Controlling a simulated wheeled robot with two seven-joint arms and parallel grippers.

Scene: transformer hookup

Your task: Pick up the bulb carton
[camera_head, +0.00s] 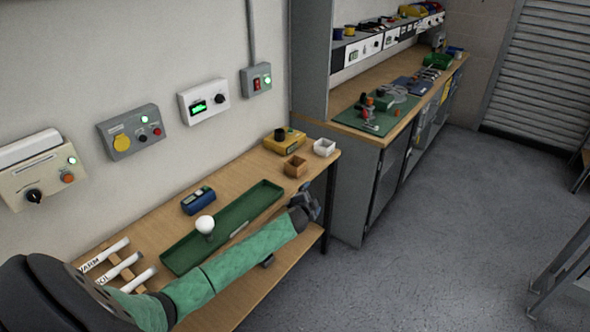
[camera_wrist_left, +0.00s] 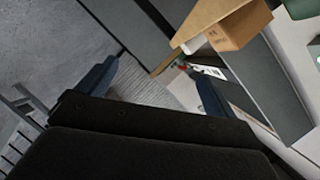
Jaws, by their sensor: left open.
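The bulb carton, a small brown cardboard box (camera_head: 295,166), stands near the right end of the wooden bench. It also shows at the top right of the left wrist view (camera_wrist_left: 240,27), with small print on its side. My left gripper (camera_head: 308,203) is at the bench's front right edge, nearer the camera than the carton and apart from it. In the left wrist view its two fingers (camera_wrist_left: 155,85) are spread, with nothing between them. The carton lies beyond the right-hand finger there. My right gripper is in neither view.
A white box (camera_head: 324,147) and a yellow device (camera_head: 284,141) stand close to the carton. A long green tray (camera_head: 262,193), a white bulb (camera_head: 205,224) and a blue meter (camera_head: 198,200) are farther left. A grey cabinet (camera_head: 345,190) stands to the right. Open floor lies in front.

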